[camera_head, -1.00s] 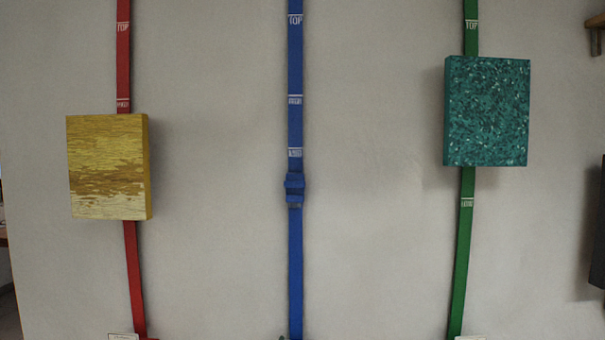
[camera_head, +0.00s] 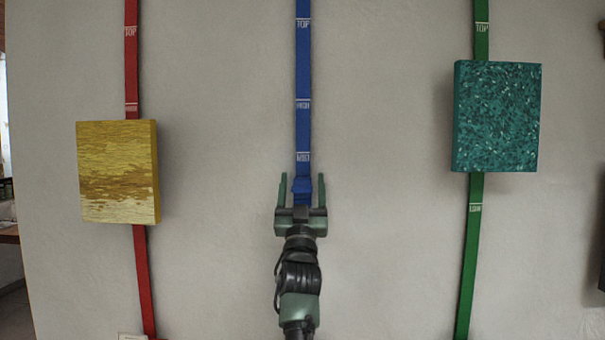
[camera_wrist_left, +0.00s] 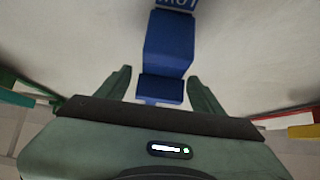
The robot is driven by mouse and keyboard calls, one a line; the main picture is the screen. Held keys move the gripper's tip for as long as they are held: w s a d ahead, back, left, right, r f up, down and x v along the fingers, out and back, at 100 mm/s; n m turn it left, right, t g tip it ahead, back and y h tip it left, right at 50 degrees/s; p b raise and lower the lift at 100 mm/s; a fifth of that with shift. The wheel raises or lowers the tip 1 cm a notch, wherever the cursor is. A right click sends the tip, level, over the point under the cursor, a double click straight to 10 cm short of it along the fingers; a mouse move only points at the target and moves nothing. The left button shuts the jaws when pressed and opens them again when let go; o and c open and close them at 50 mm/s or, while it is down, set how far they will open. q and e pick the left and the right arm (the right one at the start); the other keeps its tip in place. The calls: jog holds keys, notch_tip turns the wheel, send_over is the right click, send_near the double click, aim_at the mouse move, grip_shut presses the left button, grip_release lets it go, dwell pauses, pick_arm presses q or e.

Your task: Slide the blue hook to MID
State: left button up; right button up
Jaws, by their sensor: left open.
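My left gripper (camera_head: 302,188) is open, with one finger on each side of the hook and a gap on both sides. The gripper body hides the strap below the hook. My right gripper is out of view.
A yellow patterned panel (camera_head: 117,172) hangs on the red strap (camera_head: 131,60) at left. A teal speckled panel (camera_head: 496,116) hangs on the green strap (camera_head: 470,260) at right. The wall between the straps is clear.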

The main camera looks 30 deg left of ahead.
aim_at(302, 179)
pick_arm(q)
jog(key=shift+x, duration=0.9)
grip_shut()
notch_tip(302, 179, up, 13)
jog(key=p, duration=0.6)
grip_release()
